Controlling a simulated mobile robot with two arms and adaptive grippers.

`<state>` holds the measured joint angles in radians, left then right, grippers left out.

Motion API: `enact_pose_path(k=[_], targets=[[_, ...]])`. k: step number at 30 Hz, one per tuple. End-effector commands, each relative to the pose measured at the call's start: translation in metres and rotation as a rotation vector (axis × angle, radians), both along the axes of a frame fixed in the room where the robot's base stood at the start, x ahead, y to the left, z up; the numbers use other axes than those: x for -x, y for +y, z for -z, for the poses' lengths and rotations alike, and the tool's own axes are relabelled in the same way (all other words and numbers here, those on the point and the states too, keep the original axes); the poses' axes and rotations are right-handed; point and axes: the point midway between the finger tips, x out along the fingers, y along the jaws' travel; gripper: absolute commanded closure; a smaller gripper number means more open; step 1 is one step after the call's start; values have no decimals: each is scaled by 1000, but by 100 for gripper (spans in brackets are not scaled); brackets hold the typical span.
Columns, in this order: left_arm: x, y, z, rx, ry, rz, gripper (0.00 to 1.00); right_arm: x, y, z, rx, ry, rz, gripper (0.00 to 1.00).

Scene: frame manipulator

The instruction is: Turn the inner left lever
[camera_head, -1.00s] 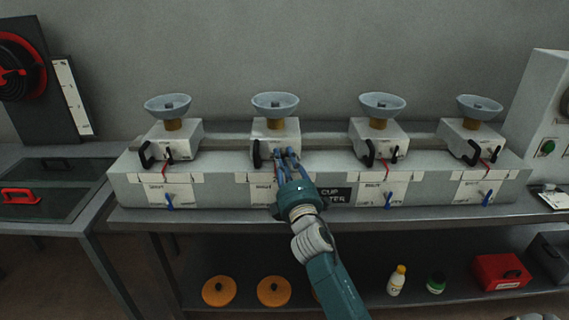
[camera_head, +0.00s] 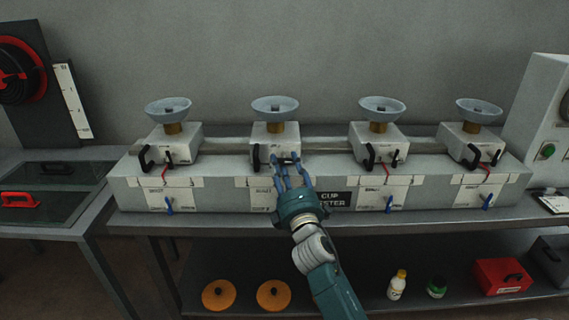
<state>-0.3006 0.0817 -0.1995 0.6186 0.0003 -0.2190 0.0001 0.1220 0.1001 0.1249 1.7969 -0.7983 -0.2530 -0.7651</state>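A long grey machine carries a row of units with bowls. The inner left unit (camera_head: 266,134) is second from the left. A black handle (camera_head: 256,157) stands upright on the left of its front. A small dark lever on this front is partly hidden by my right gripper (camera_head: 286,162). The gripper's blue fingers are spread apart, with their tips at the lever; I cannot tell whether they touch it. The gripper's body covers much of the label panel below. My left gripper is not in view.
Outer left (camera_head: 174,143), inner right (camera_head: 379,143) and outer right units stand along the same machine. Blue levers (camera_head: 388,204) hang on its front. A shelf below holds orange discs (camera_head: 219,294), bottles (camera_head: 397,285) and a red box (camera_head: 503,276). A grey cabinet stands right.

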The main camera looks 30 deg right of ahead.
Motion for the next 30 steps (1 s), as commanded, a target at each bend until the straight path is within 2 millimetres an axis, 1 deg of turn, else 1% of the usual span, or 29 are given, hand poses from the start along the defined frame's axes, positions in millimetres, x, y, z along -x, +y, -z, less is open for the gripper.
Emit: enact_pose_path(k=[1,6,12,18,30], targets=[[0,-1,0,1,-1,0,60,8,2,3,-1,2,0,60],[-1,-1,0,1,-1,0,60,34,11,7,0,1,0,60],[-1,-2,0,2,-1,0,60,57,18,11,-1,0,0,60],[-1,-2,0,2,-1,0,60,65,20,12,0,-2,1,60],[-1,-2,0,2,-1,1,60,65,20,12,1,-3,0,60]])
